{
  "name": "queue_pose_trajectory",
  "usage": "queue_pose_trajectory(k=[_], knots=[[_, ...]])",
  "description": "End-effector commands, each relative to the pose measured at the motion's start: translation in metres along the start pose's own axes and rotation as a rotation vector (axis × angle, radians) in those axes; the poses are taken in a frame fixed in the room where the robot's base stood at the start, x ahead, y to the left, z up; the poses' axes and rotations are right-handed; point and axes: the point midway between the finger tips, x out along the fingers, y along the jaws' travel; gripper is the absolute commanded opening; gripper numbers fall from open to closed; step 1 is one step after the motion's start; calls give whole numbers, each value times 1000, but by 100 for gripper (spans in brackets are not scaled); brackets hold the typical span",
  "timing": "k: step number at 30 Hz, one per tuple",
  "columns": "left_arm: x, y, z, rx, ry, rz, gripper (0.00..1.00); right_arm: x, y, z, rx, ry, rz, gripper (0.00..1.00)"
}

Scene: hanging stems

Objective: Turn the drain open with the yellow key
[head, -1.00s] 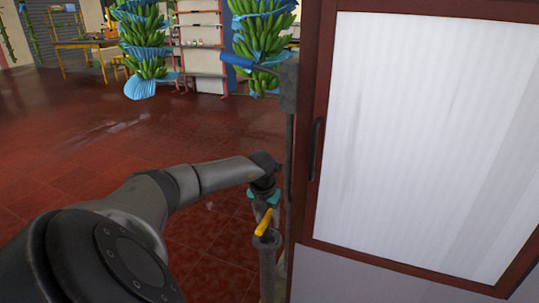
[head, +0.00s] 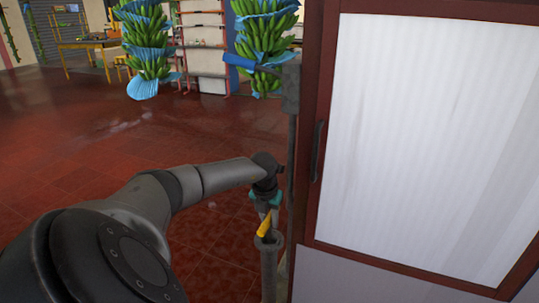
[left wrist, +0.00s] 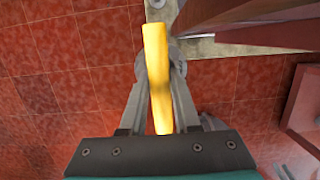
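The yellow key (head: 264,226) stands out at the upper end of a grey upright pipe (head: 269,262) beside the cabinet in the head view. In the left wrist view the yellow key (left wrist: 157,85) runs up the middle of the picture. My left gripper (left wrist: 158,70) has its two fingers drawn in close on both sides of the key, and they look shut on it. In the head view my left gripper (head: 265,200) points down over the pipe top, and its fingers are hard to make out. My right gripper is out of view. The drain itself cannot be told apart.
A red-framed cabinet (head: 420,150) with a dark handle (head: 317,150) fills the right. Banana stems (head: 146,35) hang behind. The red tiled floor (head: 110,140) is clear on the left.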

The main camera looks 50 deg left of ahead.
Motion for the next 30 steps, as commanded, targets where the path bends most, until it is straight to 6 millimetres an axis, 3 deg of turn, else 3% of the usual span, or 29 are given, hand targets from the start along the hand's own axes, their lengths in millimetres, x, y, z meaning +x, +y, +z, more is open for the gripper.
queue_pose_trajectory(k=[8, 17, 30], knots=[[0, 0, 0, 0, 0, -1, 0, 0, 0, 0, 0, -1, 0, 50], [0, 0, 1, 17, -2, -4, 0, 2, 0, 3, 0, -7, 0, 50], [1, 0, 0, 380, -2, -78, 0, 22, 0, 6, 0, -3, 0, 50]])
